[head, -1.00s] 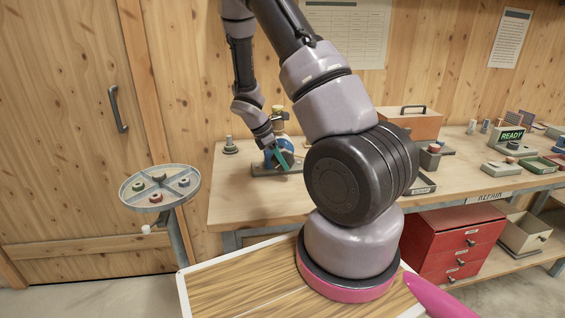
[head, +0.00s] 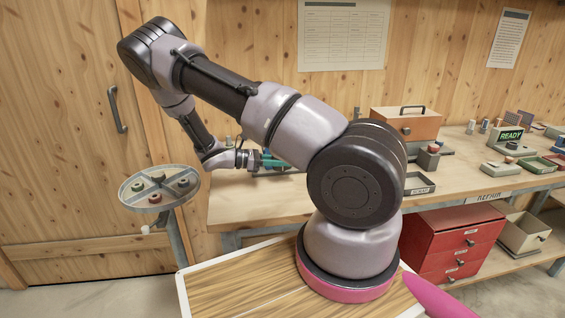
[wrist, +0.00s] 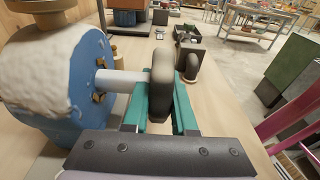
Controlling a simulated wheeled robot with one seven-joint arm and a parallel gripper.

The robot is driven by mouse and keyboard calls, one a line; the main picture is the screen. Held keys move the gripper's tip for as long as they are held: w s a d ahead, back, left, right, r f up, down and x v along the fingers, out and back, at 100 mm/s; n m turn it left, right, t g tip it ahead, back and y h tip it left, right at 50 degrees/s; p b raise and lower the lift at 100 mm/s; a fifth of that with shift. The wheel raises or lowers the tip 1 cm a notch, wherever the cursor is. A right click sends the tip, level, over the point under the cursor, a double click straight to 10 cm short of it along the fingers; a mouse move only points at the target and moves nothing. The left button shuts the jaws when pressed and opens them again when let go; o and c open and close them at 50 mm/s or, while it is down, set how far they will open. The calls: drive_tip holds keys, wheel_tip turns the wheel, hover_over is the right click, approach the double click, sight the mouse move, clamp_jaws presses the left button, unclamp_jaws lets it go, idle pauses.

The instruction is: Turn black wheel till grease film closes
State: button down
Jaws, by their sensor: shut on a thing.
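The black wheel (wrist: 161,72) stands edge-on between the teal fingers of my gripper (wrist: 165,92) in the wrist view. My gripper is shut on its rim. A pale shaft (wrist: 122,81) runs from the wheel to a blue rounded housing (wrist: 85,95) at the left. A whitish, lumpy layer (wrist: 40,55), perhaps the grease film, covers the housing's upper part. In the head view my gripper (head: 268,162) is over the left part of the bench, and my arm hides the wheel and most of the housing. I cannot tell whether the film is closed.
The wooden bench (head: 285,205) carries an orange-brown box (head: 408,124) and a labelled tray (head: 420,184) to the right. A round tray (head: 137,202) with several small parts stands left of the bench. A red drawer unit (head: 450,243) is below.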

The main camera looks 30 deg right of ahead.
drive_tip(key=shift+g+h, duration=0.4)
drive_tip(key=shift+h, duration=0.7)
drive_tip(key=c, duration=0.7)
unclamp_jaws()
wheel_tip(320, 180, up, 10)
